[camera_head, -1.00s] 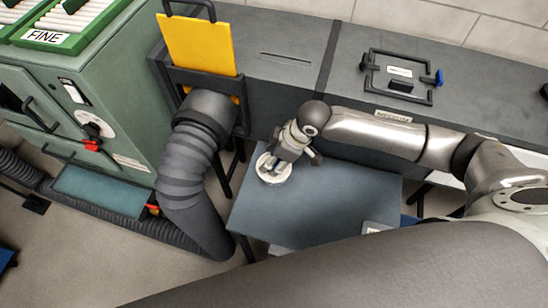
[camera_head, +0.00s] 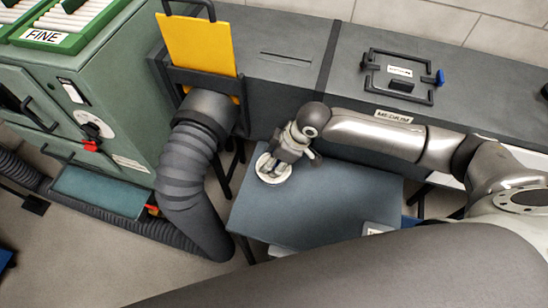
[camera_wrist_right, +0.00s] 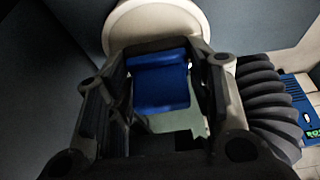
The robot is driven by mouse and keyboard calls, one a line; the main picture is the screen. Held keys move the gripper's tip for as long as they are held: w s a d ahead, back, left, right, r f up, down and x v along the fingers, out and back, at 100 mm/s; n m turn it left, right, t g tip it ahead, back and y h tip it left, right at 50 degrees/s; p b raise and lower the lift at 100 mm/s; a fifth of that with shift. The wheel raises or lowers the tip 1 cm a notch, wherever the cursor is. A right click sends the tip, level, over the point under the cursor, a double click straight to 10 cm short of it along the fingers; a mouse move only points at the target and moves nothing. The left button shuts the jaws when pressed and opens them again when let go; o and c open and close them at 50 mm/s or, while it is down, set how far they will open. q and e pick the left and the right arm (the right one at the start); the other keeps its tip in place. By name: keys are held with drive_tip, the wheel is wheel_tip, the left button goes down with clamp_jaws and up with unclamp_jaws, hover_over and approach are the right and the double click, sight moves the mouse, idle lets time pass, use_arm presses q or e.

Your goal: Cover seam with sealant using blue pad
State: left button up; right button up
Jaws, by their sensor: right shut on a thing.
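My right gripper (camera_head: 279,165) is over a round white dish (camera_head: 265,176) on the grey-blue table. In the right wrist view the right gripper (camera_wrist_right: 165,95) is shut on a blue pad (camera_wrist_right: 160,82). The pad sits between the fingers, and the white dish (camera_wrist_right: 160,20) shows just beyond it. I cannot tell whether the pad touches the dish or what the dish holds. On the dark duct, a dark band (camera_head: 334,55) crosses the top and a thin slot (camera_head: 287,59) lies left of it; I cannot tell which is the seam. My left gripper is not in view.
The table (camera_head: 330,205) is mostly bare around the dish. A ribbed hose (camera_head: 190,165) and yellow plate (camera_head: 198,45) stand to its left, beside a green cabinet (camera_head: 90,100). A hatch with a blue latch (camera_head: 400,75) is on the duct.

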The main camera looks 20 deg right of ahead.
drive_tip(key=shift+f, duration=0.4)
drive_tip(key=shift+s+f, duration=0.1)
drive_tip(key=shift+f, duration=0.05)
idle(2.2)
drive_tip(key=shift+p, duration=0.3)
wheel_tip(320, 180, up, 7)
drive_tip(key=p, duration=0.8)
drive_tip(key=shift+r, duration=0.2)
idle(0.4)
drive_tip(key=shift+w+r, duration=0.3)
drive_tip(key=shift+r, duration=0.05)
drive_tip(key=d+r+m+t+h+b, duration=0.1)
drive_tip(key=r+m, duration=0.4)
drive_tip(key=r, duration=0.6)
drive_tip(key=d+r+m+t+h+b, duration=0.1)
drive_tip(key=d+r+m, duration=0.3)
drive_tip(key=r, duration=0.6)
drive_tip(key=shift+s+d+r+m+h, duration=0.2)
drive_tip(key=shift+d+r+m+h, duration=0.15)
drive_tip(key=shift+m+h, duration=0.6)
